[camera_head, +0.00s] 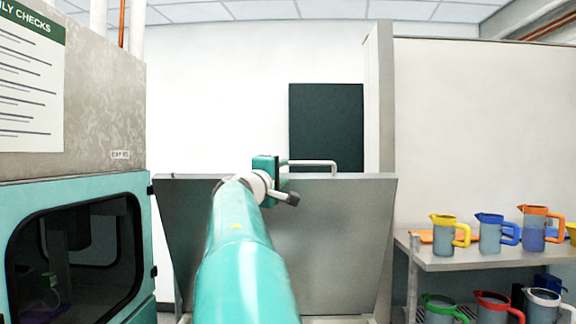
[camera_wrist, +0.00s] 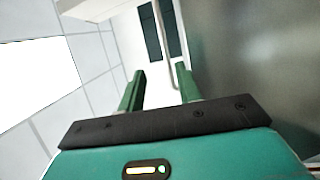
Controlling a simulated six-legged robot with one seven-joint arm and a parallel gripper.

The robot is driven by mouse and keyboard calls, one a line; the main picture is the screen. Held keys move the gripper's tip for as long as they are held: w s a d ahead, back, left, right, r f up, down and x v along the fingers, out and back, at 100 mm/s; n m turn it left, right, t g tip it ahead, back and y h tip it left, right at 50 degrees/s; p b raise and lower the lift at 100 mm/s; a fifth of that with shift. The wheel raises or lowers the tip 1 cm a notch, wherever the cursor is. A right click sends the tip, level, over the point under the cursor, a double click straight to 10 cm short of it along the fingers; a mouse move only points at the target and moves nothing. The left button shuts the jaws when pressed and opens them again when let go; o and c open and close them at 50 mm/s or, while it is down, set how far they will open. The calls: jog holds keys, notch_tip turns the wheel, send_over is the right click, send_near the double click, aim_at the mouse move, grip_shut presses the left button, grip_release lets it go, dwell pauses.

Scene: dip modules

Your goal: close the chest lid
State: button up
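The chest lid (camera_head: 330,230) is a grey metal panel standing raised and tilted in the head view. It also fills the right side of the wrist view (camera_wrist: 250,60). A pale bar handle (camera_head: 315,162) sits along its top edge. My gripper (camera_head: 267,166) is at the lid's top edge, just left of the handle, partly hidden by my arm. The handle (camera_wrist: 172,72) shows near the right fingertip; contact cannot be told. The chest body is mostly hidden.
A teal-framed machine with a dark window (camera_head: 75,260) stands close on the left. A shelf (camera_head: 460,262) with several coloured-rim jugs stands on the right. A dark panel (camera_head: 326,125) hangs on the white wall behind the lid.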

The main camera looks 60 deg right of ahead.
aim_at(300, 164)
jog(key=d, duration=0.4)
jog(key=w+d+r, duration=0.1)
jog(key=d, duration=0.7)
jog(key=shift+w+r, duration=0.15)
jog(key=shift+w, duration=0.15)
jog(key=shift+s+d+r, duration=0.1)
jog(key=shift+d, duration=0.5)
grip_shut()
